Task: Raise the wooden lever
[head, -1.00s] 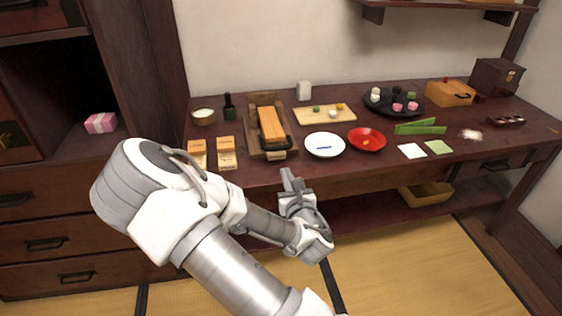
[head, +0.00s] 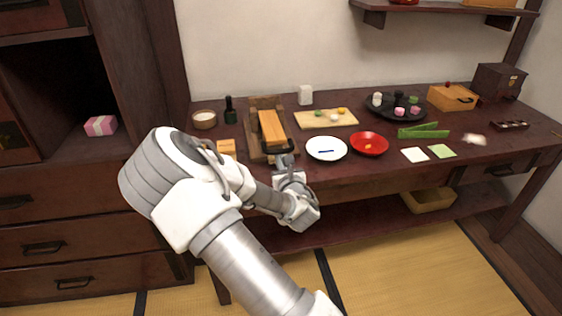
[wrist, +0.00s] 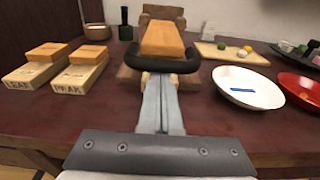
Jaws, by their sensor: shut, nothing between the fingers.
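The wooden lever (head: 271,127) is an orange-brown bar with a dark handle along its near end. It lies over a wooden frame (head: 254,150) on the dark table. In the wrist view the lever (wrist: 162,39) points towards me, its dark handle (wrist: 150,64) crossing just beyond my fingers. My gripper (head: 284,160) is shut and empty at the table's front edge. In the wrist view its fingertips (wrist: 159,80) meet at or just under the middle of the handle. I cannot tell whether they touch it.
A white plate (head: 326,149) and a red dish (head: 369,144) stand close on the right. Two labelled wooden boxes (wrist: 36,75) (wrist: 81,76) stand on the left. A dark bottle (head: 230,110) and a round bowl (head: 204,119) are behind them.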

